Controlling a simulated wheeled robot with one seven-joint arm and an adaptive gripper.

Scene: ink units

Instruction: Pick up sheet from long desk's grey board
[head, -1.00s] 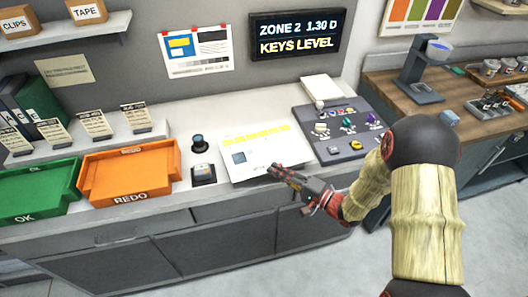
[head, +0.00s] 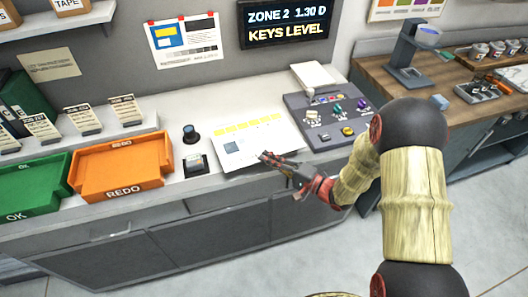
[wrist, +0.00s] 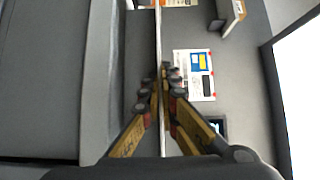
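The sheet (head: 250,143) is white with a yellow band along its far side and a small grey-blue patch. It lies on the long desk beside the control panel, its near edge by the desk's front. The grey board is mostly hidden; a dark strip under the sheet's near edge may be part of it. My gripper (head: 268,158) is at the sheet's near edge. In the wrist view, the sheet shows as a thin edge-on strip (wrist: 158,40) between the fingers of my gripper (wrist: 164,80), which are closed together on it.
An orange REDO tray (head: 122,170) and a green OK tray (head: 35,187) stand left. A black knob (head: 190,133) and a small button box (head: 195,165) are just left of the sheet. The control panel (head: 325,140) is close on the right.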

